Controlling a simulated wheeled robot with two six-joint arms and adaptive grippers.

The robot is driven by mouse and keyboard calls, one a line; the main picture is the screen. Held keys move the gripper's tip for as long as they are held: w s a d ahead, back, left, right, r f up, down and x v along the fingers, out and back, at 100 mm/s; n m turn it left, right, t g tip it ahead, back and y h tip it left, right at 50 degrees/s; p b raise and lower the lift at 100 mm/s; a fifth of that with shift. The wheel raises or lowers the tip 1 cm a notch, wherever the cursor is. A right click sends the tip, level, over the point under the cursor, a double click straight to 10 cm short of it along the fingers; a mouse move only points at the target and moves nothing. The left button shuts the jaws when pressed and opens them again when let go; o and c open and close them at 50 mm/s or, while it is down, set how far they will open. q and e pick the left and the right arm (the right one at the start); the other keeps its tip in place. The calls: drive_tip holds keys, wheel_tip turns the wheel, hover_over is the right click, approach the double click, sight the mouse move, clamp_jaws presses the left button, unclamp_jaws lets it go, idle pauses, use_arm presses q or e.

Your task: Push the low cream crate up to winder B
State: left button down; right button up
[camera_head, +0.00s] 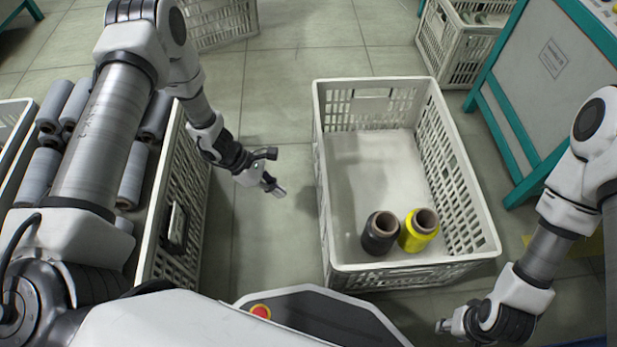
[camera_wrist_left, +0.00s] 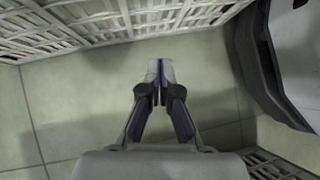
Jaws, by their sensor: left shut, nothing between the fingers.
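The low cream crate (camera_head: 465,190) stands on the floor in front of me. A dark bobbin (camera_head: 380,236) and a yellow bobbin (camera_head: 413,240) stand inside its near end. My left gripper (camera_head: 278,190) is shut and empty, over the floor left of the crate, with a gap between them. In the left wrist view my shut fingertips (camera_wrist_left: 160,70) point toward the crate's lattice wall (camera_wrist_left: 130,22). My right gripper (camera_head: 443,326) is near the crate's front right corner; its finger opening is too small to tell. A teal-framed machine (camera_head: 550,70) stands at the right; its label is unreadable, so I cannot confirm it is winder B.
A crate of grey rolls (camera_head: 190,190) stands at the left, partly behind my left arm. Another cream crate (camera_head: 455,45) stands at the back right beside the machine, and one more (camera_head: 222,25) at the back. Tiled floor (camera_head: 280,90) is clear beyond the low crate.

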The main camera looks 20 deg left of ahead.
use_arm(q)
drive_tip(key=w+a+n+t, duration=0.2)
drive_tip(key=w+a+t, duration=0.1)
drive_tip(key=w+a, duration=0.25)
drive_tip(key=w+d+f+b, duration=0.2)
drive_tip(key=d+f+b, duration=0.1)
drive_tip(key=d, duration=0.2)
drive_tip(key=w+d+f+b, duration=0.3)
drive_tip(key=d+b, duration=0.1)
drive_tip(key=d, duration=0.1)
drive_tip(key=shift+d+f+b, duration=0.15)
drive_tip(key=shift+d+b, duration=0.15)
drive_tip(key=shift+d, duration=0.1)
use_arm(e)
wheel_tip(320, 180, down, 8)
use_arm(q)
drive_tip(key=shift+d, duration=0.1)
use_arm(e)
drive_tip(key=shift+w, duration=0.1)
